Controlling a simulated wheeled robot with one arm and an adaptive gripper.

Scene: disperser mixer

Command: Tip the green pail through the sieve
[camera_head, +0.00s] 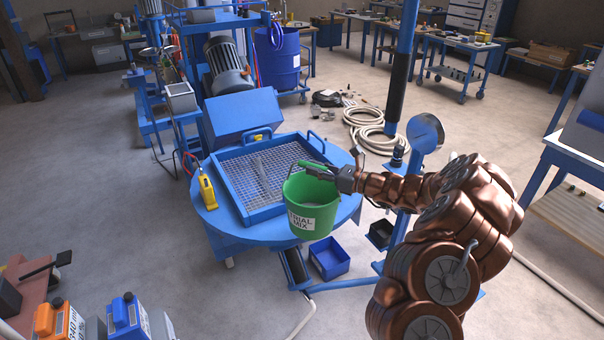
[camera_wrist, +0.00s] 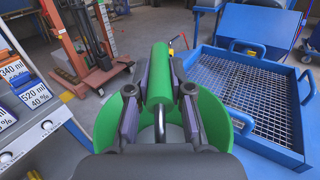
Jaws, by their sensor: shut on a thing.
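The green pail (camera_head: 312,209) has a label reading "TRIAL MIX" and hangs upright in the head view. My gripper (camera_head: 318,169) is shut on the pail's green handle grip. In the wrist view my gripper (camera_wrist: 160,105) has a finger on either side of the green grip, with the green pail (camera_wrist: 216,125) below it. The pail's contents are mostly hidden; a grey surface shows inside. The sieve (camera_head: 262,172) is a square blue frame with metal mesh on a round blue table. The pail is in front of the sieve's right front part. The sieve (camera_wrist: 255,95) also shows at right in the wrist view.
A yellow device (camera_head: 207,192) stands on the round table's (camera_head: 235,236) left edge. A blue motor housing (camera_head: 241,117) is behind the sieve. A blue bin (camera_head: 329,258) and a dark bin (camera_head: 381,234) lie below. A round disc on a post (camera_head: 425,133) stands near my arm.

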